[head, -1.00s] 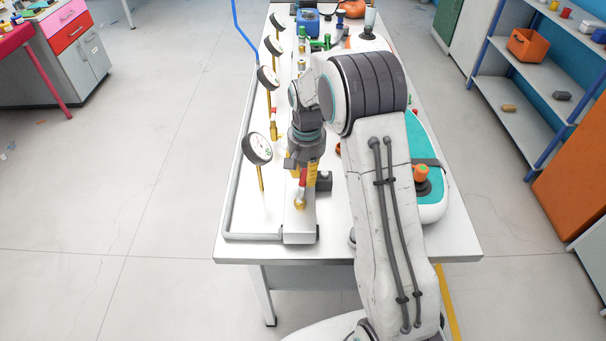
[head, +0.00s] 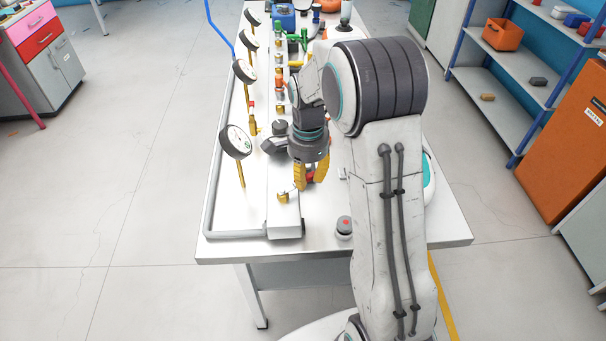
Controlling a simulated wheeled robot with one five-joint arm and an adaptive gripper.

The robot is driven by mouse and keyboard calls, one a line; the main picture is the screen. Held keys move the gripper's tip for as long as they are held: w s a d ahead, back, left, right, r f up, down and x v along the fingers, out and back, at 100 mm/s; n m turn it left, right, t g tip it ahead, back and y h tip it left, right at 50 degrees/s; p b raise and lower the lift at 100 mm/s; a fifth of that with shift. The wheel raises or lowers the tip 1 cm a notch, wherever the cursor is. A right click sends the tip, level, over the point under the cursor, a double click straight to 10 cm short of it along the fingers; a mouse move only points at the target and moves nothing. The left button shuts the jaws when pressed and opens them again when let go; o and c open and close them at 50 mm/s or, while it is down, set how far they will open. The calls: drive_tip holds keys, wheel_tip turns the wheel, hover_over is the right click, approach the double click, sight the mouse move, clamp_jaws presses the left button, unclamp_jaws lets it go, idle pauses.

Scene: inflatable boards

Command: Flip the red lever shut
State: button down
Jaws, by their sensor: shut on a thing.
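The red lever (head: 309,175) shows as a small red patch between the yellow fingers of my gripper (head: 311,183). My gripper points down and is shut on the lever, at the right side of the white manifold bar (head: 284,222). The brass valve fitting (head: 283,197) sits on the near end of the bar, left of the fingertips. The fingers hide most of the lever, so its exact angle and its joint to the valve are hard to see.
A pressure gauge (head: 236,141) stands left of the bar, with several more behind it. A grey knob with a red top (head: 344,226) is on the white table (head: 420,222) right of the bar. A turquoise and white board (head: 429,181) is partly hidden behind my arm.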

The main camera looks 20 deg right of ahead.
drive_tip(key=s+m, duration=0.1)
drive_tip(key=s+m+b, duration=0.1)
drive_tip(key=m, duration=0.1)
drive_tip(key=s+m, duration=0.1)
drive_tip(key=m, duration=0.1)
drive_tip(key=shift+a+f, duration=0.1)
drive_tip(key=shift+a, duration=0.15)
drive_tip(key=shift+s+m, duration=0.1)
drive_tip(key=shift+m, duration=0.2)
drive_tip(key=c, duration=0.9)
unclamp_jaws()
wheel_tip(320, 180, up, 12)
drive_tip(key=shift+r, duration=0.1)
idle(0.6)
